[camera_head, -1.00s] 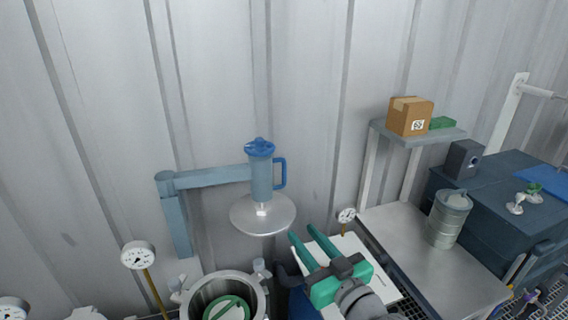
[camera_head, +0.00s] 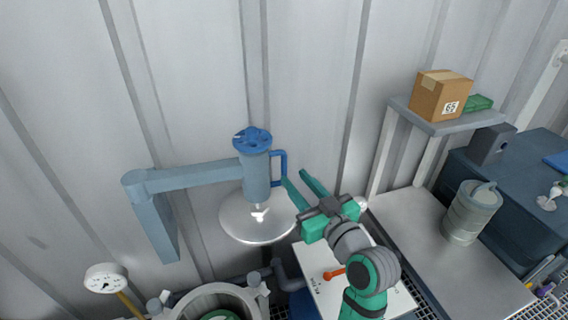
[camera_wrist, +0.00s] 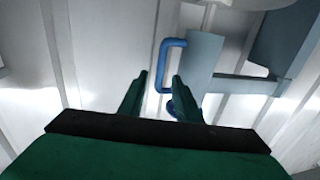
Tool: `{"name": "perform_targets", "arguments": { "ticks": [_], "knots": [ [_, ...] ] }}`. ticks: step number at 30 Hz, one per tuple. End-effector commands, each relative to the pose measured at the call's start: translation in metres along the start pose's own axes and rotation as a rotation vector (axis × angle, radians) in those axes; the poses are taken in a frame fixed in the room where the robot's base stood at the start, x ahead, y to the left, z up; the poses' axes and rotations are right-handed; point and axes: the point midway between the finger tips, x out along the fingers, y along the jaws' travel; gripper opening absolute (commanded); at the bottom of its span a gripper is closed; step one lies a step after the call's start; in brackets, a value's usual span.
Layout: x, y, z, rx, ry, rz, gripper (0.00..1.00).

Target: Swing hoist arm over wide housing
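The blue-grey hoist arm (camera_head: 195,177) reaches right from its wall bracket. At its end is an upright blue-grey cylinder (camera_head: 256,178) with a blue cap and a blue loop handle (camera_head: 283,168). A shiny round lid (camera_head: 240,226) hangs below it. The wide housing (camera_head: 185,303) is an open round metal vessel at the bottom edge, partly cut off, with a green ring inside. My gripper (camera_head: 295,178) is open and empty, its green fingers close to the handle. In the wrist view, the handle (camera_wrist: 160,68) shows between and just beyond the fingertips (camera_wrist: 159,76); contact cannot be told.
A gauge (camera_head: 105,278) stands at the lower left. A white panel with an orange lever (camera_head: 334,274) lies below my arm. At right are a metal bench with a canister (camera_head: 470,212) and a shelf bearing a cardboard box (camera_head: 441,95). The corrugated wall is close behind.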

Motion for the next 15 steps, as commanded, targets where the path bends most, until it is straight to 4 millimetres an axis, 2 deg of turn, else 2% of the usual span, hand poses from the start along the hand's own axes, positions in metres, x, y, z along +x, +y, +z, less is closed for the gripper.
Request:
{"name": "perform_targets", "arguments": {
  "ticks": [6,15],
  "knots": [
    [0.040,0.000,0.000,0.000,0.000,-0.002,0.31],
    [0.071,0.000,0.000,-0.001,0.000,0.000,0.31]
  ]
}}
